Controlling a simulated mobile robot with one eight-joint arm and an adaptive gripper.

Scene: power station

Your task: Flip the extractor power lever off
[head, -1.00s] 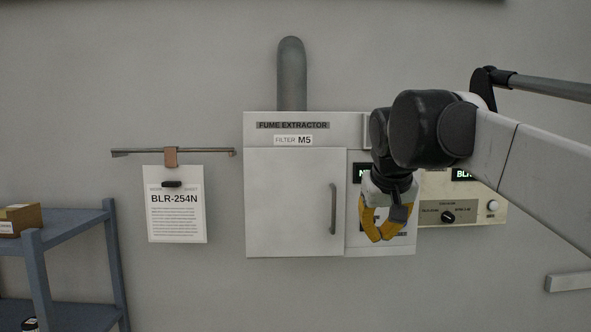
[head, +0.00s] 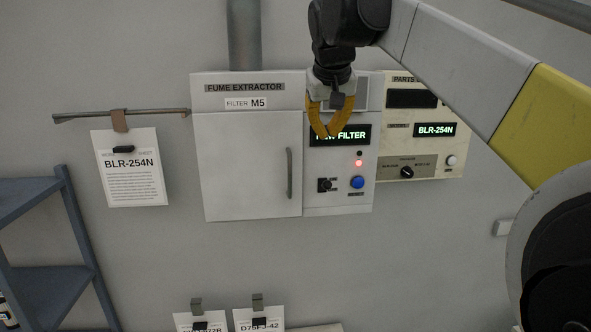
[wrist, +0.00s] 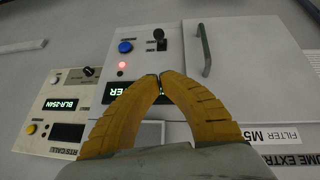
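The fume extractor (head: 246,165) is a white wall cabinet with a control panel on its right side. A small black lever (head: 325,185) sits low on that panel, left of a blue button (head: 357,182). The lever also shows in the wrist view (wrist: 160,38), near the top and beyond the fingertips. A red lamp (head: 359,163) is lit above the button. My gripper (head: 325,136) has yellow fingers whose tips meet, with nothing between them. It is in front of the panel's display, above the lever in the head view, and not on it. The fingers partly hide the display's text.
The extractor door has a vertical handle (head: 289,173) left of the panel. A cream parts unit (head: 433,165) with a dial adjoins on the right. A blue shelf (head: 50,265) stands at left; clipped sheets hang below.

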